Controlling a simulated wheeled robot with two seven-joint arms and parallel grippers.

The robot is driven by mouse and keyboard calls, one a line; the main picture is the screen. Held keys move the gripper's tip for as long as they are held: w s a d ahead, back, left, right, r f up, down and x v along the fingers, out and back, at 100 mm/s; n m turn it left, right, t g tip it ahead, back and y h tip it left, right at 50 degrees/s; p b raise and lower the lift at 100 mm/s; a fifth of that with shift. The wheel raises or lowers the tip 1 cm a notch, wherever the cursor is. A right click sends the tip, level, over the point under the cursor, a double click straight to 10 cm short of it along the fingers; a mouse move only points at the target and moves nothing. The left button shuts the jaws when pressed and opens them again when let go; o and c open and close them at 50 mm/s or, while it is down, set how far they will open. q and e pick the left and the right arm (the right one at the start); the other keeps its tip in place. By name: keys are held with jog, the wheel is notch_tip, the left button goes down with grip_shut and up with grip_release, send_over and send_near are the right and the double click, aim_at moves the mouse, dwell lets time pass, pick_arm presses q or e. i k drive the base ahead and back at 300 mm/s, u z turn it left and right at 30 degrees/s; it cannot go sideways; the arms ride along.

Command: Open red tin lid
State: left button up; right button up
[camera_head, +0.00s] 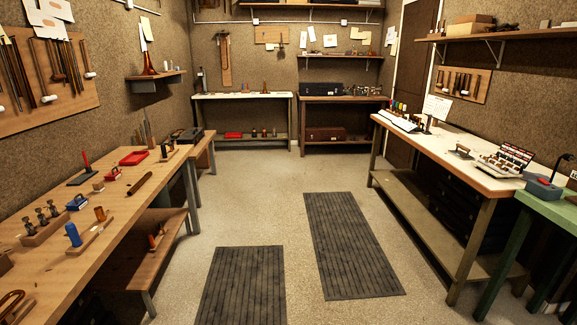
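A flat red box-like thing (133,158), possibly the red tin, lies on the left wooden bench near its far end. A smaller red object (112,174) sits in front of it on the same bench. Another flat red thing (233,135) lies on the lower shelf of the white-topped bench at the back. At this size I cannot tell which one is the red tin, or whether a lid is on it. Neither of my grippers is in view.
The left bench (120,215) also holds a red-handled tool (86,162), a blue bottle (73,234) and small parts. A white-topped bench (447,160) stands on the right. The floor (270,205) between is clear apart from two dark mats (350,245).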

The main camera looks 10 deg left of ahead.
aim_at(113, 173)
jog(key=u, duration=0.25)
jog(key=i, duration=2.35)
jog(key=u, duration=1)
jog(key=i, duration=1.45)
jog(key=u, duration=0.35)
